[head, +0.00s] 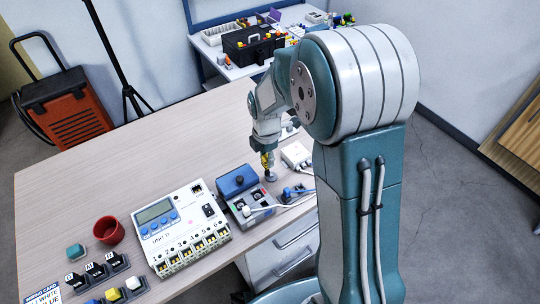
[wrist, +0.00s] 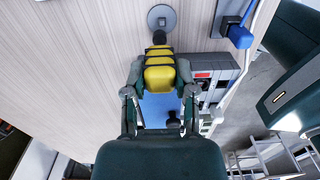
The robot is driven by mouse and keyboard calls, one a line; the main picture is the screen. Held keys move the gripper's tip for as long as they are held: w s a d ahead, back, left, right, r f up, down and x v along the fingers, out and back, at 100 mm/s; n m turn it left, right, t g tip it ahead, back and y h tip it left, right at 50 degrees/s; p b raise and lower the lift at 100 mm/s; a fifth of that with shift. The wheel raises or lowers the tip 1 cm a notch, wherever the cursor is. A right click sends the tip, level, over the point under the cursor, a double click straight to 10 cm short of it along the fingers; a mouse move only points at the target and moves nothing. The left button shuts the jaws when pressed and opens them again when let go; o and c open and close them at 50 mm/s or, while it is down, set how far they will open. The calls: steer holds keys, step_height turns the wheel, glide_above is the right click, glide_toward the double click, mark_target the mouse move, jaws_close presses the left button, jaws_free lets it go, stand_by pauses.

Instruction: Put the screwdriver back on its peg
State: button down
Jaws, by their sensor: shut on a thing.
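The screwdriver with a yellow and black handle (wrist: 160,72) is between the two fingers of my gripper (wrist: 158,85), which is shut on the handle. In the head view the yellow handle (head: 267,160) shows at the end of my arm, close above a round grey base (head: 271,177) on the table. In the wrist view the same round base (wrist: 161,12) lies just beyond the dark end of the screwdriver. I cannot tell whether the screwdriver touches the base, and no separate peg shows clearly.
A blue block with a black knob (head: 237,181) and a grey switch box (head: 247,206) stand close left. A white unit with a display (head: 180,228), a red cup (head: 108,230) and a white box (head: 296,155) are also on the table (head: 150,165). The table's back left is clear.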

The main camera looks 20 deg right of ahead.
steer(key=shift+a, duration=0.55)
steer(key=shift+d, duration=0.65)
steer(key=shift+f, duration=0.1)
steer(key=shift+f, duration=0.1)
steer(key=shift+d+f, duration=0.1)
steer(key=shift+d, duration=0.6)
steer(key=shift+a, duration=0.2)
steer(key=shift+f, duration=0.5)
stand_by(1.4)
steer(key=shift+c, duration=1.7)
jaws_free()
